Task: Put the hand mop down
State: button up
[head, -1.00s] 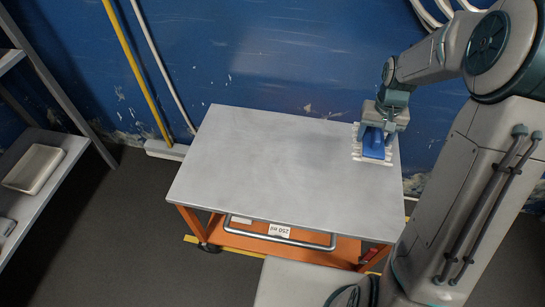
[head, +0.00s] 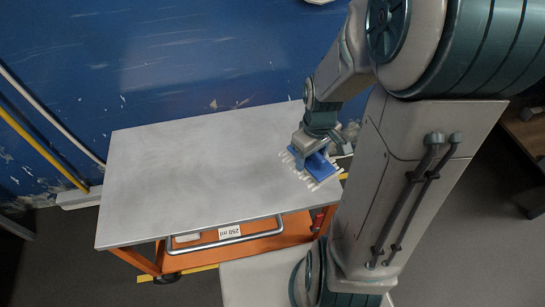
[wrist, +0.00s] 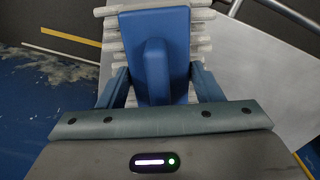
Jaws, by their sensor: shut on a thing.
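The hand mop (head: 319,166) has a blue body and handle with white strands sticking out around its edge. It is at the right end of the grey cart top (head: 190,170). My gripper (head: 309,148) is shut on the mop. In the wrist view the mop's blue handle (wrist: 156,70) sits between the two fingers of my gripper (wrist: 158,85), with the white strands beyond and to the sides. I cannot tell whether the strands touch the cart top or hang just above it.
Most of the cart top to the left of the mop is bare. The blue wall (head: 200,60) is behind the cart. Yellow and white pipes (head: 45,150) run down the wall at left.

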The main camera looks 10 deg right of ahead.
jog(key=b, duration=0.2)
send_over(283, 165)
notch_tip(283, 165, down, 6)
jog(key=shift+r, duration=0.2)
jog(key=shift+f+b, duration=0.85)
jog(key=shift+f, duration=1.1)
jog(key=shift+f, duration=0.1)
jog(key=shift+f, duration=0.15)
jog(key=o, duration=1)
jog(key=shift+r, duration=0.2)
